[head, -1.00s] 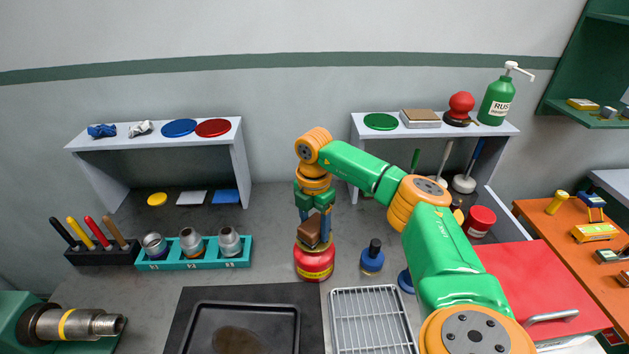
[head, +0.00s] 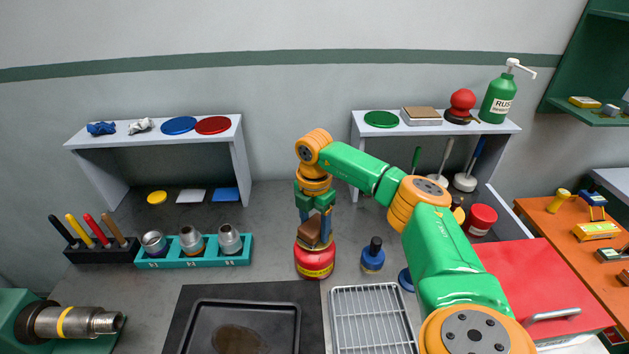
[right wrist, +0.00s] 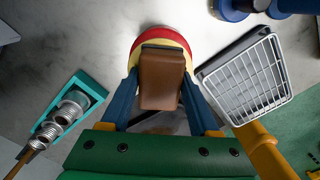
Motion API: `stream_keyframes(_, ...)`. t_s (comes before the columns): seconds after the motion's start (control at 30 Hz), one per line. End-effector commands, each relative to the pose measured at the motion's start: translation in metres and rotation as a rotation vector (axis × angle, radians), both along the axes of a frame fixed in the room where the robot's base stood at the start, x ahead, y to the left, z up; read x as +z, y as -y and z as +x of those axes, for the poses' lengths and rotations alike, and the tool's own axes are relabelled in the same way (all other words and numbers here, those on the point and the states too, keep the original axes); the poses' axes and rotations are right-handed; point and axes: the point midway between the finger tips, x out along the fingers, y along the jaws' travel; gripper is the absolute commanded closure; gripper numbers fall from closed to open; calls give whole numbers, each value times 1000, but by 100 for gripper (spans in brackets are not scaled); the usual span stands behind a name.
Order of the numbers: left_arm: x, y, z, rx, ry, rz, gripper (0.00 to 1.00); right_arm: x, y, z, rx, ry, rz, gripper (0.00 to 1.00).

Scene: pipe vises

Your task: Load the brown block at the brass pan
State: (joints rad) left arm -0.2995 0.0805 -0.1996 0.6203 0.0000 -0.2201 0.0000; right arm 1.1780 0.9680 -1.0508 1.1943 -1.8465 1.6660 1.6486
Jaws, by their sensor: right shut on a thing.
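The brown block (head: 310,232) is between the fingers of my right gripper (head: 316,226), which is shut on it and points down. In the right wrist view the brown block (right wrist: 161,80) fills the space between the blue fingers. The block is right above a round red thing with a yellow band (head: 315,262). In the right wrist view this red and yellow thing (right wrist: 168,36) shows behind the block. I cannot tell whether the block touches it. No brass pan can be made out clearly; the block and gripper cover part of the red thing's top. My left gripper is not in view.
A teal holder (head: 206,260) with metal fittings stands left, a blue knobbed piece (head: 372,257) right. A dark tray (head: 246,307) and wire rack (head: 372,318) lie in front. A pipe (head: 75,322) is at lower left. Bare worktop lies between holder and red thing.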

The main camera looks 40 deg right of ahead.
Motion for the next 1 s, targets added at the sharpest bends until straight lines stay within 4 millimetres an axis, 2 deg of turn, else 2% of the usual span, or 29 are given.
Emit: stream_keyframes(1.0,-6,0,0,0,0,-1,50,-9,0,0,0,-1,0,83)
